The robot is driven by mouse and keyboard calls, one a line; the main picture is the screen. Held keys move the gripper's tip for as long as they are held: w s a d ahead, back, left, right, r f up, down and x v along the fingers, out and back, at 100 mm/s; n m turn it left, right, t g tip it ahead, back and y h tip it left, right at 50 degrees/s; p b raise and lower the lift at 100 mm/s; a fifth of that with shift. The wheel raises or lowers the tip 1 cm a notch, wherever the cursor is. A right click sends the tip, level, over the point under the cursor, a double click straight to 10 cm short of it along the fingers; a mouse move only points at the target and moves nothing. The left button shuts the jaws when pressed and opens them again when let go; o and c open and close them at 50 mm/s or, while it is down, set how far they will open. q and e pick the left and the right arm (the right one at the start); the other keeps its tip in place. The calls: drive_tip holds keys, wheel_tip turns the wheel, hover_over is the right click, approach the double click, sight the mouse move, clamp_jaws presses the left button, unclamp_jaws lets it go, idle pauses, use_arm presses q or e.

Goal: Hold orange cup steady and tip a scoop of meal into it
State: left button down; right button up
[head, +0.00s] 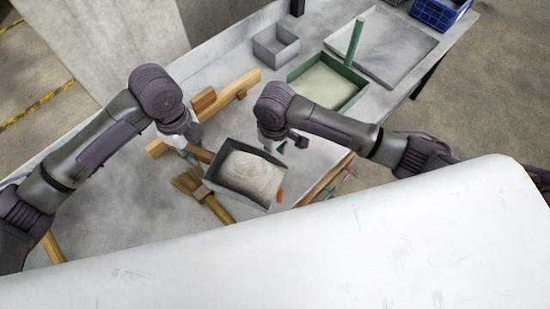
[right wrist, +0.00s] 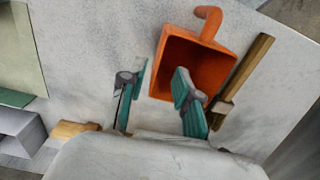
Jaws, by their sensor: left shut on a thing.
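The orange cup (right wrist: 207,60), square with a curved handle, stands on the table in the right wrist view. In the head view only a sliver of orange (head: 280,195) shows beside the grey scoop. My right gripper (right wrist: 160,70) is open, its green fingers apart; one finger overlaps the cup's opening, and I cannot tell whether it is inside or above. In the head view the right gripper (head: 290,146) is just right of the scoop. My left gripper (head: 190,152) is shut, apparently on the wooden handle of the grey scoop (head: 225,187), which holds pale meal (head: 250,174).
A green tray (head: 352,98) with meal and an upright green bar stands behind. A grey box (head: 275,46), a large grey tray (head: 420,42) and a blue crate (head: 438,14) are further back. Wooden pieces (head: 230,95) lie at left.

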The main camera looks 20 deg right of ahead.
wheel_tip(320, 180, down, 11)
drive_tip(key=shift+f, duration=0.1)
idle(0.3)
clamp_jaws()
idle(1.3)
use_arm(q)
drive_tip(key=shift+a, duration=0.1)
